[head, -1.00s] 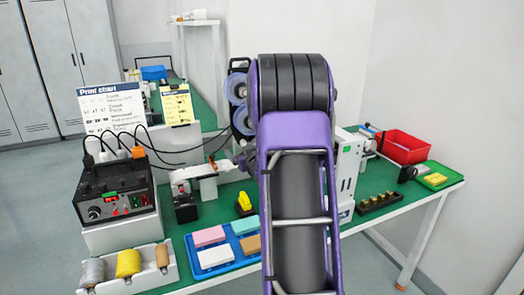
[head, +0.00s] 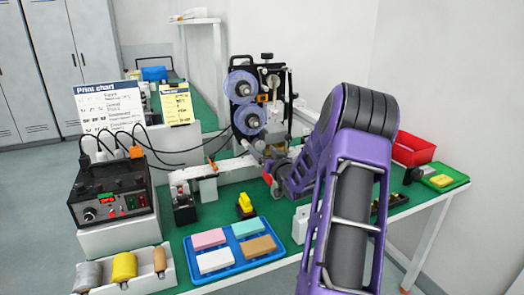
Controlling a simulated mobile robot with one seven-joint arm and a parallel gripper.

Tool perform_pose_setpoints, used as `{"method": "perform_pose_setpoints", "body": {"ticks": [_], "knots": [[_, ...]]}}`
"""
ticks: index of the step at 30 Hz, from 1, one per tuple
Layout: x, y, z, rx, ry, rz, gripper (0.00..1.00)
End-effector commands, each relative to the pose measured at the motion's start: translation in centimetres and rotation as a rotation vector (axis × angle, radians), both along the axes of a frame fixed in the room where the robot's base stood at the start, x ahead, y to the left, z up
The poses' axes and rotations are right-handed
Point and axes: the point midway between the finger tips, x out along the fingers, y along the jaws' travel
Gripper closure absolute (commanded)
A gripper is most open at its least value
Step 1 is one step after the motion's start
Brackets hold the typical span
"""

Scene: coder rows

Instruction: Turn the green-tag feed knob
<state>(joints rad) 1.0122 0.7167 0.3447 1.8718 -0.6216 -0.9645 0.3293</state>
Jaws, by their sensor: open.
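A black control box (head: 112,195) stands on a white block at the left. I cannot tell whether this green patch is the feed knob's tag. The coder machine (head: 258,98) with two blue-grey reels stands at the back middle. No green-tagged knob can be made out on it. My gripper (head: 268,168) is at the end of my purple arm, low in front of this machine. It is small and partly hidden by my wrist; its jaws are open. I see nothing held in it.
A blue tray (head: 238,262) of coloured blocks and a yellow-black object (head: 245,206) are in front of my gripper. A rail assembly (head: 210,173) is left. A red bin (head: 412,149) and a green tray (head: 441,179) are right.

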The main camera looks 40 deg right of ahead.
Motion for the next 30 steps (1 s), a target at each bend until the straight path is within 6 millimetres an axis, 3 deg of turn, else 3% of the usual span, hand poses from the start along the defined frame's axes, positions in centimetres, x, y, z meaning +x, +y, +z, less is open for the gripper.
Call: {"method": "perform_pose_setpoints", "body": {"ticks": [4,13,26,30], "knots": [[1.08,-0.26,-0.03,0.0,0.0,0.0,0.17],[1.27,-0.31,-0.01,0.0,0.001,-0.001,0.19],[1.24,-0.31,-0.02,-0.001,0.001,-0.001,0.96],[1.24,-0.3,-0.02,0.001,0.001,-0.001,1.0]]}}
